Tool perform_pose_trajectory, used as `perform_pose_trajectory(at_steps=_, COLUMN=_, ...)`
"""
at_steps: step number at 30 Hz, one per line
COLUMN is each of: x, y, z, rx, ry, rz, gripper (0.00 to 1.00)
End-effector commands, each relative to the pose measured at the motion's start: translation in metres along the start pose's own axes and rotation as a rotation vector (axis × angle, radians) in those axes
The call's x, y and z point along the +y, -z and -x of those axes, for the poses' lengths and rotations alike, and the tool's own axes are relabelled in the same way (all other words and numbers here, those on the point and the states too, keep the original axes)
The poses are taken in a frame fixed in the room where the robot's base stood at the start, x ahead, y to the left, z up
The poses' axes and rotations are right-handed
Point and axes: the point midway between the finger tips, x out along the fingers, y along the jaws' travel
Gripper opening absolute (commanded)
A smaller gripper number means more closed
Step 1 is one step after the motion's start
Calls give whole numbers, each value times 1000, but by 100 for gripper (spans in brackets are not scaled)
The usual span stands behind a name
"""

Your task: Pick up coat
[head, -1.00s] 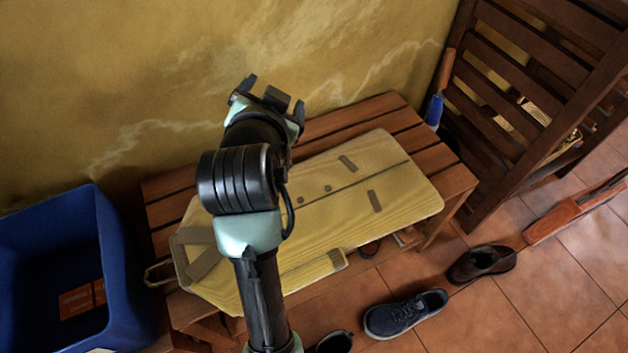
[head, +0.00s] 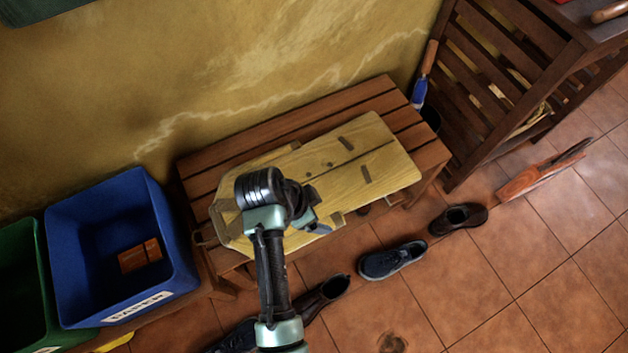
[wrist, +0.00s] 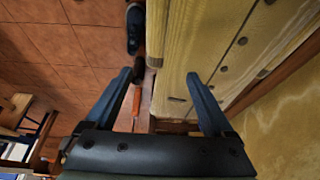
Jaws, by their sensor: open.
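The yellow coat (head: 372,155) lies flat on the slatted wooden bench (head: 290,122), with dark toggles or tabs on its face. My arm hides part of its left half. My gripper (head: 314,208) is over the coat's near edge in the head view, partly hidden behind my wrist. In the wrist view my gripper (wrist: 158,76) is open, with nothing between its fingers. The coat (wrist: 205,50) fills the area beyond and around the right finger there. I cannot tell if a finger touches it.
A blue paper bin (head: 78,215) and a green bin (head: 22,290) stand at left. Shoes (head: 392,260) lie on the tiled floor before the bench. A wooden slatted rack (head: 490,100) stands at right, with a blue-bladed tool (head: 420,90) beside it. The wall is behind.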

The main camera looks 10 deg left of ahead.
Motion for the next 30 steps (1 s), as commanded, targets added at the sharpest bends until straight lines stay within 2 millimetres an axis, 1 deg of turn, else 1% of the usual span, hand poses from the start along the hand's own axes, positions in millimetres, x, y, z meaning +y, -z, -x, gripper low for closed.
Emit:
perform_pose_trajectory(at_steps=1, x=0, y=-2, z=-16, rx=-1, ry=-1, rz=0, gripper=87)
perform_pose_trajectory(at_steps=4, x=0, y=-1, z=-32, rx=-1, ry=1, rz=-1, gripper=87)
perform_pose_trajectory(at_steps=7, x=-1, y=-1, z=-44, rx=0, ry=3, rz=0, gripper=87)
perform_pose_trajectory(at_steps=14, x=0, y=1, z=-55, rx=0, ry=3, rz=0, gripper=87)
perform_pose_trajectory(at_steps=17, x=3, y=1, z=-68, rx=0, ry=3, rz=0, gripper=87)
perform_pose_trajectory(at_steps=20, x=7, y=3, z=-85, rx=-1, ry=2, rz=-1, gripper=87)
perform_pose_trajectory(at_steps=22, x=6, y=3, z=-95, rx=-1, ry=3, rz=1, gripper=87)
perform_pose_trajectory(at_steps=25, x=6, y=4, z=-101, rx=0, ry=4, rz=1, gripper=87)
perform_pose_trajectory(at_steps=30, x=6, y=5, z=-100, rx=1, ry=5, rz=1, gripper=87)
